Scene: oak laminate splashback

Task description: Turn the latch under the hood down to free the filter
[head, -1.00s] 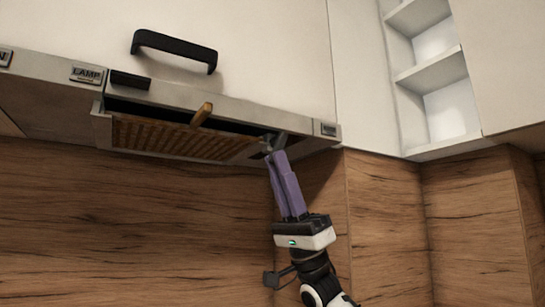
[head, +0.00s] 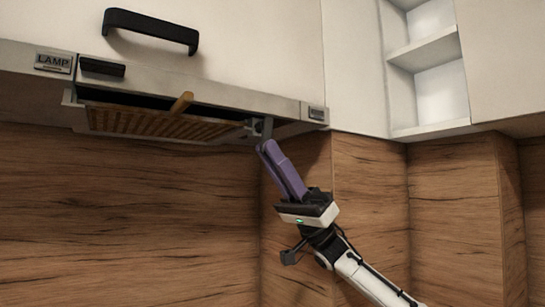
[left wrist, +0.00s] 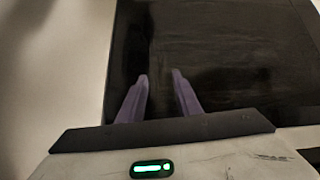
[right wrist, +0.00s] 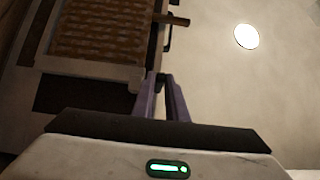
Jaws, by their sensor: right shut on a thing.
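The brown mesh filter (head: 160,124) sits in the underside of the hood, with a wooden peg (head: 181,102) at its front edge. The filter also shows in the right wrist view (right wrist: 100,30). The small grey latch (head: 267,127) is at the filter's right end and points down. My right gripper (head: 264,146) reaches up from below, its purple fingers close together on the latch's lower end. The fingertips hide part of the latch. In the left wrist view my left gripper (left wrist: 160,76) is open and empty; it is outside the head view.
The hood's front rail carries a LAMP label (head: 53,62) and a black block (head: 102,67). A black handle (head: 150,28) is on the cabinet door above. White shelves (head: 425,50) stand at right. A dark panel (left wrist: 220,50) lies beyond my left fingers.

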